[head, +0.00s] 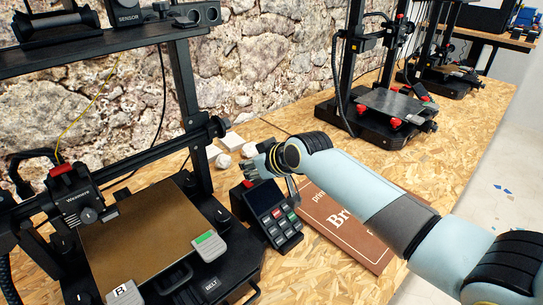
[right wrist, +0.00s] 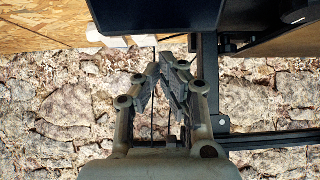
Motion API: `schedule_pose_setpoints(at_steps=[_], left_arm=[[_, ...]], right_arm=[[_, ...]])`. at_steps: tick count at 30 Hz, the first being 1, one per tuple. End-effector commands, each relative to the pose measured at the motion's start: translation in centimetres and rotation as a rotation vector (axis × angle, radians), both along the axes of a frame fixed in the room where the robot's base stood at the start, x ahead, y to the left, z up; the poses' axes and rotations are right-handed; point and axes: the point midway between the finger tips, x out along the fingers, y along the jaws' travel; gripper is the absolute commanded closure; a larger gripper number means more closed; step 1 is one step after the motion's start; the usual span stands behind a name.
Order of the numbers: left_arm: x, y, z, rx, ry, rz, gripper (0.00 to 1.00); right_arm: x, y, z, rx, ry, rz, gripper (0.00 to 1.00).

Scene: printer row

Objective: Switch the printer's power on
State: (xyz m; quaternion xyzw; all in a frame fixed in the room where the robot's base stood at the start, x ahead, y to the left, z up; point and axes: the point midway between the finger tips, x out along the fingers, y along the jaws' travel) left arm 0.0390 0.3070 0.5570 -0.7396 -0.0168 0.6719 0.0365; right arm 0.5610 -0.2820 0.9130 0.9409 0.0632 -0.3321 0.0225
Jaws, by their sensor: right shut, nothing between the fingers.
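The near printer (head: 140,225) fills the left of the head view, with a tan bed in a black frame. Its control box (head: 270,210) stands at the bed's right, with a dark screen and several grey, red and green buttons. I cannot tell which part is the power switch. My right gripper (head: 252,172) is just behind and above the control box's top edge; I cannot tell whether it touches. In the right wrist view, the right gripper (right wrist: 158,62) is shut and empty, its fingertips close to a dark box-like part (right wrist: 155,15). My left gripper is out of view.
A brown sign board (head: 345,225) lies right of the control box, under my right arm. White lumps (head: 232,142) lie behind the box. A second printer (head: 375,110) stands farther back. A stone wall (head: 270,60) runs behind the table. Bare wood (head: 310,270) shows in front.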

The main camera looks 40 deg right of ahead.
Motion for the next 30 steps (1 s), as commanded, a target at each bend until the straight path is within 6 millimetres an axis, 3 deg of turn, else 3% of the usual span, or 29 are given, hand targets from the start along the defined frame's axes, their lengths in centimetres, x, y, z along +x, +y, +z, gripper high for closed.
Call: schedule_pose_setpoints(at_steps=[1, 9, 15, 30], left_arm=[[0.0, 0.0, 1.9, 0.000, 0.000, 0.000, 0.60], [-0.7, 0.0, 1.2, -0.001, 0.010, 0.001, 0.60], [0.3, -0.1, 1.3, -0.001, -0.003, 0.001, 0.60], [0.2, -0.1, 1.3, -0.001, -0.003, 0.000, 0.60]], right_arm=[[0.2, -0.1, 1.9, 0.000, -0.001, -0.001, 1.00], [-5.1, -0.8, 4.6, -0.003, -0.001, 0.000, 1.00], [-7.3, -1.1, 6.2, -0.002, 0.000, -0.001, 1.00], [-8.0, -1.2, 6.6, 0.006, 0.004, -0.006, 1.00]])
